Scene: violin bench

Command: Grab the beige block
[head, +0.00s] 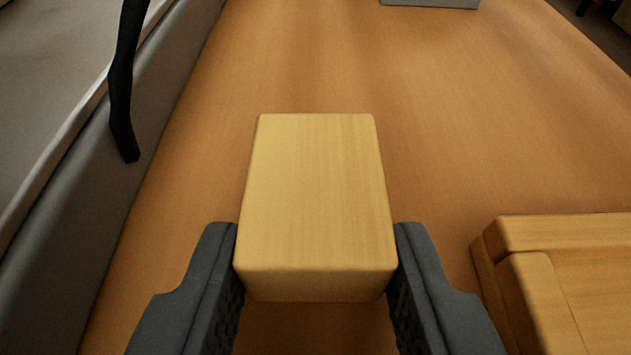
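The beige block (315,195) is a pale wooden cuboid in the middle of the head view. Its top and near face show, and its long side points away from me. My gripper (315,240) has one dark finger at each side of its near half. Both fingers look pressed against the block's sides, with no clear gap. The block hides parts of the inner pads. I cannot tell whether its underside touches the orange-brown wooden surface (480,130).
A pale wooden piece with a raised rim (560,235) lies at the lower right, close to my right finger. A grey ledge (110,190) runs along the left, with a black curved thing (122,100) over it. A grey flat thing (430,3) is at the top. The surface beyond the block is clear.

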